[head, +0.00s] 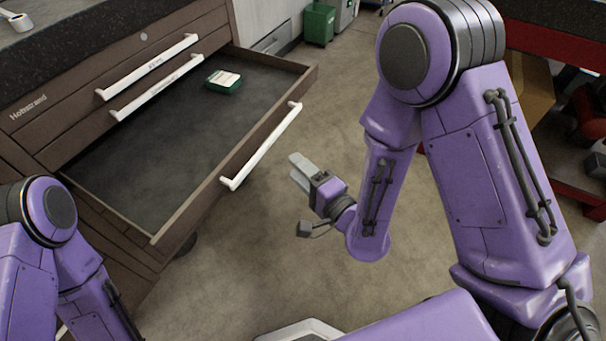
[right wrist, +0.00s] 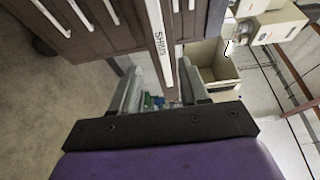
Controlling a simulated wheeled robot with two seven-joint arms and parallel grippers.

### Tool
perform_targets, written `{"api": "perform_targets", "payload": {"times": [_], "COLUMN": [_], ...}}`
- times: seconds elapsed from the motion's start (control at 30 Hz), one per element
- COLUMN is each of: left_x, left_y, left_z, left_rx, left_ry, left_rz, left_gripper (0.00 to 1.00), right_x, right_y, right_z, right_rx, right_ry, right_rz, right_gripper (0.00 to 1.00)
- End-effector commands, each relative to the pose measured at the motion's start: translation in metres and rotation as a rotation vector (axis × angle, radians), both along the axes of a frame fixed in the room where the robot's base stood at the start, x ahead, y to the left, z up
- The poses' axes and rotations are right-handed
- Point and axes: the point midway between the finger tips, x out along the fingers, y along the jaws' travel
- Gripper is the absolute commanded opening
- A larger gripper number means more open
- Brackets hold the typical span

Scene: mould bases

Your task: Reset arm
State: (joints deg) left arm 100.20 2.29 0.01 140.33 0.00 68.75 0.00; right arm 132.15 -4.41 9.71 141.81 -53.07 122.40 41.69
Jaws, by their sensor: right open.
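My right gripper (head: 298,172) is open and empty in the head view. It hangs over the floor just to the right of the open drawer's white handle (head: 262,146), apart from it. In the right wrist view its two fingers (right wrist: 166,95) stand apart with nothing between them. My left arm comes in at the lower left of the head view, but its gripper is out of the picture.
The brown cabinet's drawer (head: 190,205) is pulled out. A small green box with a white top (head: 223,81) lies inside at the back. A green bin (head: 320,22) stands far back. A red frame (head: 552,45) is at the right. The floor (head: 250,240) between is clear.

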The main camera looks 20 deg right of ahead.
Motion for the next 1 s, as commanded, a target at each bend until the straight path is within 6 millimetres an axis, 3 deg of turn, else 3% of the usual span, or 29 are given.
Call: {"api": "perform_targets", "payload": {"times": [0.2,0.73,0.8,0.87,0.93,1.0], "left_x": [0.000,0.000,0.000,0.000,0.000,0.000], "left_y": [0.000,0.000,0.000,0.000,0.000,0.000], "left_z": [0.007,0.006,0.006,0.007,0.023,0.039], "left_rx": [0.001,0.000,0.000,0.000,0.000,0.000], "left_ry": [-0.001,0.000,0.000,0.000,0.000,0.000], "left_rz": [0.000,0.000,0.000,0.000,0.000,0.000], "left_gripper": [0.38,0.38,0.38,0.38,0.38,0.38], "right_x": [-0.016,-0.016,-0.017,-0.014,-0.026,-0.059], "right_y": [-0.006,-0.003,-0.003,-0.016,-0.048,-0.086], "right_z": [0.002,-0.001,-0.014,-0.034,-0.072,-0.114], "right_rx": [0.001,-0.057,-0.227,-0.461,-0.774,-1.017], "right_ry": [0.001,-0.005,0.002,0.035,0.193,0.417], "right_rz": [0.000,0.013,0.025,0.010,-0.002,0.029], "right_gripper": [0.45,0.45,0.45,0.45,0.45,0.45]}}
